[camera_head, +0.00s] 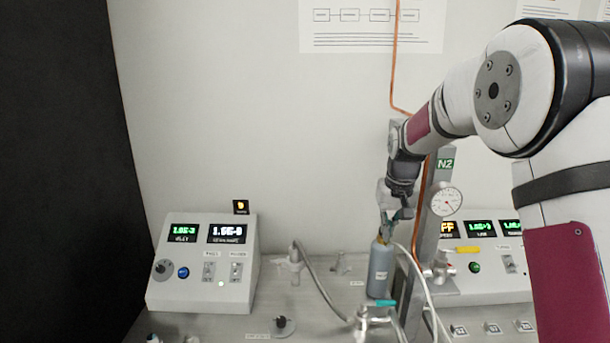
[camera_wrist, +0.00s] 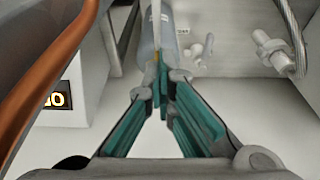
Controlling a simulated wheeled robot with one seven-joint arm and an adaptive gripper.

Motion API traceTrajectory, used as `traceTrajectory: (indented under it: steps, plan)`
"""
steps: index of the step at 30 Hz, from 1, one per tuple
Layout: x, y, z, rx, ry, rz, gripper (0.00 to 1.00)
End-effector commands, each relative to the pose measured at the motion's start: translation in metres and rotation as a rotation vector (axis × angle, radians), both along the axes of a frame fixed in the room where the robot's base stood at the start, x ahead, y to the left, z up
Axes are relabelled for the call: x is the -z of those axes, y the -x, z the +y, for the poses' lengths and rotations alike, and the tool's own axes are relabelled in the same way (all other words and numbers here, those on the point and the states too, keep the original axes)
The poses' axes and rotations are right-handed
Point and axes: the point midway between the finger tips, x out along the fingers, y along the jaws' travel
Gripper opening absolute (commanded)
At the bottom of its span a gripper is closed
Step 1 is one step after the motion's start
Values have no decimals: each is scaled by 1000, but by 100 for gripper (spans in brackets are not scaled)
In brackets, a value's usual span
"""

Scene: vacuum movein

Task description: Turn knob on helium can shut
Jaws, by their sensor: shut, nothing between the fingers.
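The helium can (camera_head: 379,270) is a small grey cylinder that stands upright on the bench, just left of the metal post. In the wrist view its grey body (camera_wrist: 150,45) shows beyond my fingertips, partly hidden by a pale hose. My gripper (camera_head: 389,230) points down at the can's top. In the wrist view the teal-padded fingers of my gripper (camera_wrist: 164,80) come together with nothing held, close to the can's brass neck (camera_wrist: 156,57). The knob is hidden by or blends with the fingers. I cannot tell whether they touch it.
A grey post with an N2 label (camera_head: 446,163), a round gauge (camera_head: 447,201) and a copper pipe (camera_head: 397,60) stands close right of my gripper. A teal-handled valve (camera_head: 378,304) is in front of the can. A control box (camera_head: 205,265) stands left; bench between holds fittings.

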Motion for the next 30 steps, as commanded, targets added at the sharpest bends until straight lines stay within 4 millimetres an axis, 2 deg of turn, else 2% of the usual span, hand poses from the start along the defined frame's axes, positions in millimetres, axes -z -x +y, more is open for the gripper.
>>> traceTrajectory:
  steps: [1, 30]
  plan:
    - [4, 1, -1, 1, 1, 8, 0]
    - [9, 1, -6, 5, 3, 18, 0]
